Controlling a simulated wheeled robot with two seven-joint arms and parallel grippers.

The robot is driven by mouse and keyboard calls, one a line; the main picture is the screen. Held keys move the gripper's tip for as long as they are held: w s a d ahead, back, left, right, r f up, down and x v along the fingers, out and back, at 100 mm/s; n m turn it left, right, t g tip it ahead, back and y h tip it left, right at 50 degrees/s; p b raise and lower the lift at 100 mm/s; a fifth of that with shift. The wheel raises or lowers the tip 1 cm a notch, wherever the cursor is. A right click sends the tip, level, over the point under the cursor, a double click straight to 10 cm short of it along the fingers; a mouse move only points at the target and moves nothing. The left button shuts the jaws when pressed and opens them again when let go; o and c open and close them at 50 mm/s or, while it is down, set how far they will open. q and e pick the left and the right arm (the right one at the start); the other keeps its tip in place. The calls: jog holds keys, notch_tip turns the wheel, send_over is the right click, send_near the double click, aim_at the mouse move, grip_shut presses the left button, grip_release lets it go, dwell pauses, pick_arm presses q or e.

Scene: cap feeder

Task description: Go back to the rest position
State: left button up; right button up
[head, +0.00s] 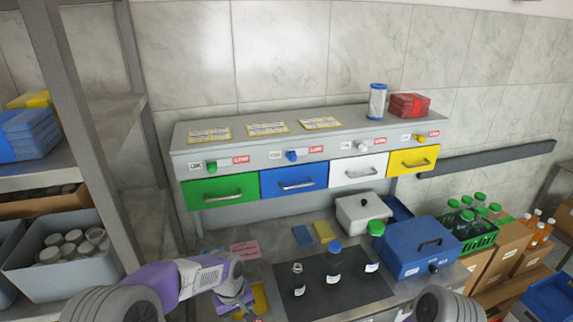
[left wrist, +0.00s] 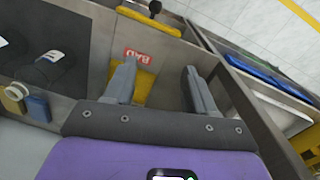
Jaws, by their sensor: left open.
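My left gripper (head: 243,304) is at the bottom of the head view, left of a dark mat (head: 345,298), with a yellow piece beside it. In the left wrist view, its two fingers (left wrist: 160,85) are spread with nothing held between them. A yellow surface and a red "BAD" label (left wrist: 140,55) show behind the fingers. Part of my right arm shows at the lower right of the head view; its gripper is out of frame. On the mat stand an uncapped bottle (head: 298,282), a blue-capped bottle (head: 334,264) and a green-capped bottle (head: 372,265).
A feeder has green (head: 222,201), blue (head: 300,188), white (head: 366,178) and yellow (head: 427,167) drawers, all shut. A blue box (head: 405,262) and a white lidded box (head: 350,222) stand right of and behind the mat. A shelf post (head: 70,120) rises on the left.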

pick_arm(q)
notch_tip(320, 180, down, 6)
jog(key=s+d+f+m+h, duration=0.3)
jog(key=s+f, duration=1.3)
jog(key=s, duration=0.4)
notch_tip(320, 180, down, 10)
jog(key=w+b, duration=0.1)
jog(key=b, duration=0.9)
jog(key=shift+t, duration=0.3)
pick_arm(e)
notch_tip(320, 180, down, 10)
jog(key=w, duration=0.1)
jog(key=shift+f, duration=0.2)
pick_arm(q)
jog(key=shift+r, duration=0.2)
pick_arm(e)
jog(key=shift+r, duration=0.1)
pick_arm(q)
jog(key=shift+c, duration=0.4)
pick_arm(e)
jog(key=shift+c, duration=0.4)
